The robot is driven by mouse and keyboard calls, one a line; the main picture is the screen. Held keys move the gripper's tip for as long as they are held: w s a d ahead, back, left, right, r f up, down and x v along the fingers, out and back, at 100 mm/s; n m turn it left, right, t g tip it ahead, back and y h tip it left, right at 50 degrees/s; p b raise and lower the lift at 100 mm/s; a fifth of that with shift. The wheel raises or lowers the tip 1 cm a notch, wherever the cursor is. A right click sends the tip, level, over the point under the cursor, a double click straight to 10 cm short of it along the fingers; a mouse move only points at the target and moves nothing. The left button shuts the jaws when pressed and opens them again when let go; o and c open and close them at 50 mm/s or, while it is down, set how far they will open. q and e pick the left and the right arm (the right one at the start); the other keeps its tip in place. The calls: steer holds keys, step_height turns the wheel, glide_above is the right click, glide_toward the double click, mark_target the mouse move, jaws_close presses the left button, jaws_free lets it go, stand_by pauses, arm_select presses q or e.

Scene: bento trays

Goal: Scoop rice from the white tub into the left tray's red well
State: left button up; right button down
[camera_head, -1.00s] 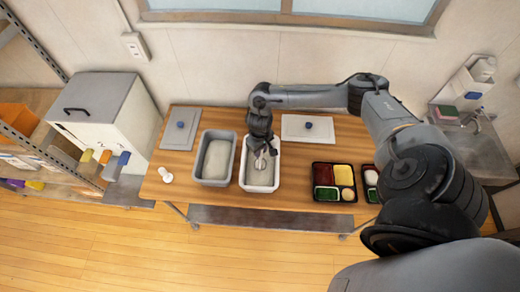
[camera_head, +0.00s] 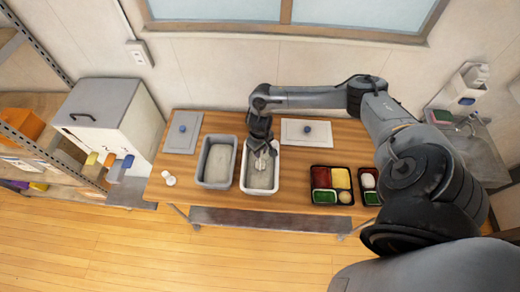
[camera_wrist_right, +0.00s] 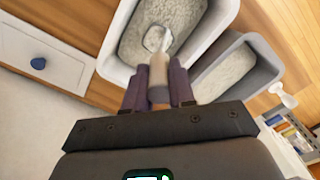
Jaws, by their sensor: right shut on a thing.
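The white tub (camera_head: 245,183) of rice stands mid-table; it also shows in the right wrist view (camera_wrist_right: 112,62). My right gripper (camera_head: 262,146) is over it, pointing down. In the right wrist view its fingers (camera_wrist_right: 158,90) are shut on the beige handle of a scoop (camera_wrist_right: 158,72). The pale scoop head (camera_wrist_right: 155,38) is at the rice surface (camera_wrist_right: 180,22); I cannot tell how deep it sits. The left tray (camera_head: 331,204) is black, right of the tub. Its red well (camera_head: 321,177) is at the back left. My left gripper is out of view.
A grey tub (camera_head: 198,168) of rice stands close left of the white tub. A second tray (camera_head: 368,190) is partly hidden by my right arm. A small white object (camera_head: 168,178) is at the table's left.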

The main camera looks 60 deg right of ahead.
step_height(320, 180, up, 6)
steer(key=p, duration=0.5)
steer(key=shift+f, duration=0.2)
steer(key=shift+r, duration=0.95)
